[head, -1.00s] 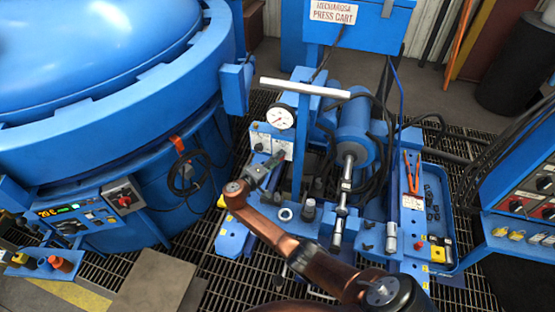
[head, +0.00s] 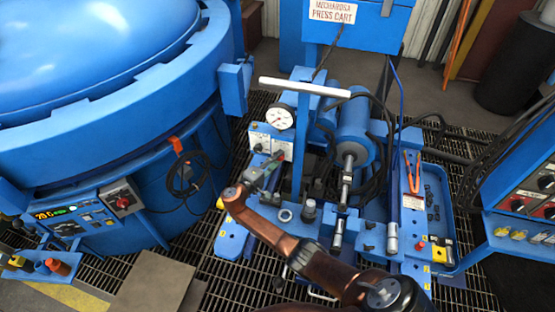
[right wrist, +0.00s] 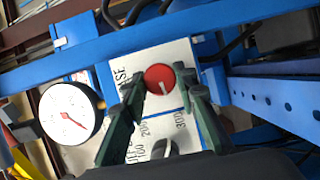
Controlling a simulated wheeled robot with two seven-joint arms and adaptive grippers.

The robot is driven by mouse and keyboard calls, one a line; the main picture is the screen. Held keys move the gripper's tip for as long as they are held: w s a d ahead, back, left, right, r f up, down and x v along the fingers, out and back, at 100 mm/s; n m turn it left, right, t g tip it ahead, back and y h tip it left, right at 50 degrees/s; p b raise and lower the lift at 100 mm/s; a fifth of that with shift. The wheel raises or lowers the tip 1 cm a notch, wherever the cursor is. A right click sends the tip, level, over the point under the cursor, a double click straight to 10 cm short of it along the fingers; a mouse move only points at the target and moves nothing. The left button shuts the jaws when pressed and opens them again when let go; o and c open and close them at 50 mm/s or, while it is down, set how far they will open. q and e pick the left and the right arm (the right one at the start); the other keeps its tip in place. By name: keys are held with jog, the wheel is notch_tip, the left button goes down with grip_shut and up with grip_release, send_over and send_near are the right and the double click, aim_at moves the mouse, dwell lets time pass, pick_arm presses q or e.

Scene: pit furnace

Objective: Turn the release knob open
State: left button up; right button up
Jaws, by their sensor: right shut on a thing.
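The red release knob (right wrist: 160,79) is on a white panel (right wrist: 180,53) lettered with a word ending in "SE". A white mark on the knob points down in the right wrist view. My right gripper (right wrist: 160,92) has its dark fingers on both sides of the knob and is shut on it. In the head view my right gripper (head: 270,170) reaches the panel (head: 258,139) on the blue press cart, below the gauge, and largely hides the knob. My left gripper is not in view.
A round white gauge (right wrist: 71,113) with a red needle sits beside the knob. A dark knob (right wrist: 158,148) with a numbered scale is close below it. A blue cylinder (head: 352,128) and hoses stand right of the panel. A large blue furnace (head: 95,120) fills the left.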

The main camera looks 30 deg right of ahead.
jog(key=o, duration=1.1)
jog(key=shift+o, duration=0.2)
jog(key=shift+a, duration=0.1)
jog(key=v, duration=1.1)
jog(key=shift+a, duration=0.4)
jog(key=shift+s, duration=0.1)
